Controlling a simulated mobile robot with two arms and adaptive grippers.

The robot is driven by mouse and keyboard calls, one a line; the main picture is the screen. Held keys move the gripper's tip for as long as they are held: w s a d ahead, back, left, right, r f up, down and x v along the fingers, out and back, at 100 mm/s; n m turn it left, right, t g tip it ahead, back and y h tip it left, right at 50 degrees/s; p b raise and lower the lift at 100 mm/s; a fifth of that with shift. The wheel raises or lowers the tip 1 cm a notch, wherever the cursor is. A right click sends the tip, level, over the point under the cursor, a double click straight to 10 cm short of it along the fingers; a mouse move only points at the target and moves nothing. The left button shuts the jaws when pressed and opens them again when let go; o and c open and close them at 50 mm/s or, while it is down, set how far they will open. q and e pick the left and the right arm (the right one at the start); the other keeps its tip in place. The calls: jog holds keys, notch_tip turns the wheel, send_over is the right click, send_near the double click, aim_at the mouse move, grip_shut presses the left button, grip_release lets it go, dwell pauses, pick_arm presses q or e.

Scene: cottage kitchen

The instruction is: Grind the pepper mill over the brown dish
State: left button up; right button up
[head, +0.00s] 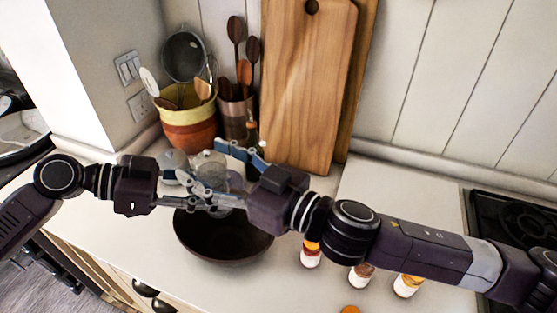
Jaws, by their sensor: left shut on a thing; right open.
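The brown dish (222,246), a dark round bowl, stands on the counter below both grippers; the arms cover part of its rim. My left gripper (220,196) is above the dish, shut on a greyish, partly see-through thing (208,161) that appears to be the pepper mill. Its outline is mostly hidden by the fingers. My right gripper (230,163) is open, close beside the upper part of that thing; I cannot tell whether it touches it.
A yellow and terracotta pot (190,129) and a copper utensil holder (236,108) stand behind, by a dark bottle (252,134). Wooden boards (305,85) lean on the wall. Several spice jars (361,275) stand at front right. A hob (515,225) is far right.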

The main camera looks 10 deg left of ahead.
jog(key=shift+w+n+g, duration=0.1)
jog(key=shift+n+g, duration=1.55)
jog(key=shift+g, duration=0.85)
jog(key=shift+n+g, duration=1.65)
jog(key=shift+g, duration=0.85)
jog(key=shift+w+d+g, duration=0.15)
jog(key=shift+d+g, duration=0.15)
jog(key=shift+d, duration=0.05)
jog(key=v, duration=1.1)
jog(key=shift+d, duration=0.2)
jog(key=s+a+m+t, duration=0.1)
jog(key=a, duration=0.2)
jog(key=s+a+m+t, duration=0.1)
jog(key=a+m, duration=0.1)
jog(key=a, duration=0.2)
jog(key=s+a+m+t, duration=0.1)
jog(key=a, duration=0.3)
jog(key=shift+a+y, duration=0.25)
jog(key=shift+y, duration=0.15)
jog(key=shift+s, duration=0.1)
